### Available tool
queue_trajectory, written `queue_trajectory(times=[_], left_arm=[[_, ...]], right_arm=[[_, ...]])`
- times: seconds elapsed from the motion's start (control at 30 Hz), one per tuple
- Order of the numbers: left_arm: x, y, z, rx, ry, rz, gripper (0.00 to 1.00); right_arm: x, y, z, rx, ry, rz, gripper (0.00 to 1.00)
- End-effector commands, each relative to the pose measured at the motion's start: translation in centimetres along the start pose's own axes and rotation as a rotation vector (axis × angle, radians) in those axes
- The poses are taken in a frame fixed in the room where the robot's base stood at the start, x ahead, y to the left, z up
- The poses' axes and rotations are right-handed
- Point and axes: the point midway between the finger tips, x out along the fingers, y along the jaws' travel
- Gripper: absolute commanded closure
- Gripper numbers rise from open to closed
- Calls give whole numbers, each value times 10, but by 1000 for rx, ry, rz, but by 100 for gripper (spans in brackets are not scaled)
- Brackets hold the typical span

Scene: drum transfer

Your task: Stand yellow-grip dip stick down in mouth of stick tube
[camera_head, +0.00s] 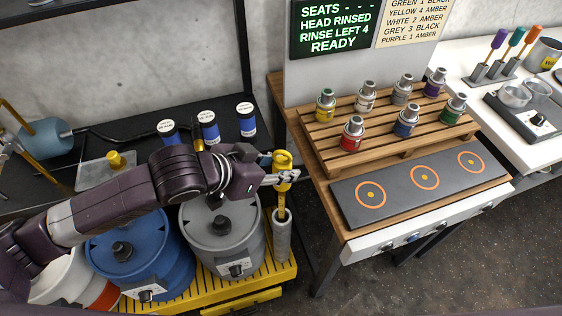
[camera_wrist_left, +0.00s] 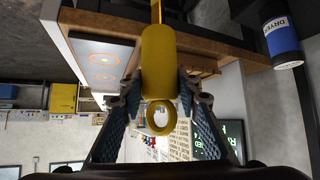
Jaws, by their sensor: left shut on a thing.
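The yellow-grip dip stick (camera_head: 283,160) hangs upright at the right of the grey drum. My left gripper (camera_head: 280,178) is shut on its yellow grip. In the left wrist view the grip (camera_wrist_left: 158,60), with a ring at its end, sits between the two fingers of my left gripper (camera_wrist_left: 160,92). The grey stick tube (camera_head: 282,240) stands upright below, at the corner of the yellow pallet. The stick's thin shaft runs down to the tube's mouth and seems to overlap it. How far it is inside, I cannot tell. My right gripper is not in view.
A grey drum (camera_head: 222,235) and a blue drum (camera_head: 140,262) stand on the yellow pallet (camera_head: 268,283) close to the tube. A wooden bench (camera_head: 300,130) with a rack of small coloured cans is to the right. Dark floor is clear at the lower right.

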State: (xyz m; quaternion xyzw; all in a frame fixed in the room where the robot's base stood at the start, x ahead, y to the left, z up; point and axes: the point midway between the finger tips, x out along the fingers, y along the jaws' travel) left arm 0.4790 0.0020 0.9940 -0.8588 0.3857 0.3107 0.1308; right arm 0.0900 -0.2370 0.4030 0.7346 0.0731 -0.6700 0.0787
Motion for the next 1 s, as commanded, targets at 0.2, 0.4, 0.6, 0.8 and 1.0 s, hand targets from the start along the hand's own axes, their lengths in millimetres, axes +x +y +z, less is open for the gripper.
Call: queue_trajectory(times=[0.2,0.4,0.6,0.8,1.0], left_arm=[[16,0,19,-1,1,0,100],[28,0,34,-1,2,1,100],[41,-1,50,0,1,0,100],[54,-1,65,-1,1,1,100],[67,-1,80,-1,2,1,100]], right_arm=[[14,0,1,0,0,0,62],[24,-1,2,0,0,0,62],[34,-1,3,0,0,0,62],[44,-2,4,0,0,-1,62],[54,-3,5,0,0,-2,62]])
